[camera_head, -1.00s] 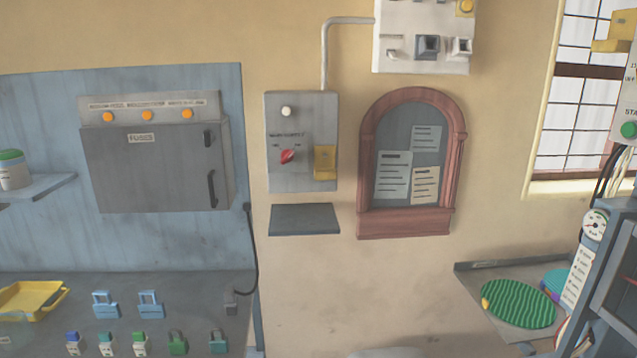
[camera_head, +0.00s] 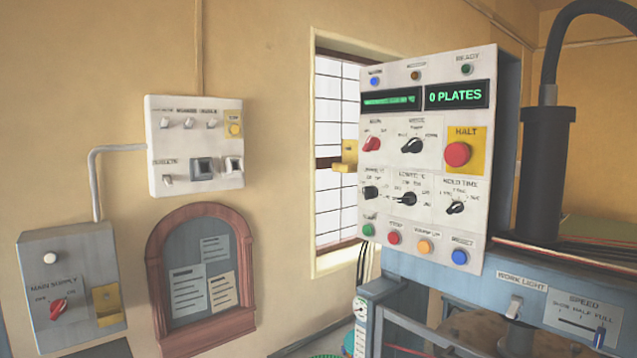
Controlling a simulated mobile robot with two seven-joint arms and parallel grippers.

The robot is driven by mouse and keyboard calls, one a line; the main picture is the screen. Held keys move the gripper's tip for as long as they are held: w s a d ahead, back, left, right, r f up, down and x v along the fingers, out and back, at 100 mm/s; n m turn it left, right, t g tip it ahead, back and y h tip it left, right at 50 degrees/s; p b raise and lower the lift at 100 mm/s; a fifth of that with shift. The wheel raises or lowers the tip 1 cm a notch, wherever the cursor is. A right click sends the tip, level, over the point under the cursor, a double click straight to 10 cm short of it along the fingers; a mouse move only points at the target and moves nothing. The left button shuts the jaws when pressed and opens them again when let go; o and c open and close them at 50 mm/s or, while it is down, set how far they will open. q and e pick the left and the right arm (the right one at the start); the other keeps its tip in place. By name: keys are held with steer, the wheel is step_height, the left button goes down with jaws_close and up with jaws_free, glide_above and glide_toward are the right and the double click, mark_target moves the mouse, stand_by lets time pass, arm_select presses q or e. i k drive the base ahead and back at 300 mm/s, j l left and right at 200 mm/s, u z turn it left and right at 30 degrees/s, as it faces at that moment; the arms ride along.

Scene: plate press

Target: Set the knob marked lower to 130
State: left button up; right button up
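The white control panel (camera_head: 424,232) is upright at the right of centre in the head view. A black knob (camera_head: 406,198) sits in the middle of its lower row; the label above it seems to read LOWER, and the small scale marks around it are too blurred to read. The knob's pointer lies roughly sideways, and I cannot tell its number. Another black knob (camera_head: 371,192) is on its left, and the MOLD TIME knob (camera_head: 455,207) is on its right. Neither of my grippers shows in this view.
A red HALT button (camera_head: 457,154) on yellow backing sits above the lower row. Coloured buttons line the panel's bottom edge. The press body (camera_head: 480,290), with a work light switch (camera_head: 514,307) and a speed slider (camera_head: 600,337), is below and right. A noticeboard (camera_head: 200,270) hangs left.

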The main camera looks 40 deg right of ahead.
mark_target(409, 198)
steer(key=z, duration=1.6)
steer(key=j+z, duration=0.1)
steer(key=j, duration=0.15)
steer(key=k+j+z, duration=0.1)
steer(key=j, duration=0.15)
steer(key=l+u, duration=0.15)
steer(key=u, duration=0.3)
steer(key=l+u, duration=0.1)
steer(key=u, duration=0.35)
steer(key=l+u, duration=0.15)
steer(key=u, duration=0.3)
steer(key=l+u, duration=0.15)
steer(key=u, duration=0.3)
steer(key=z, duration=1.55)
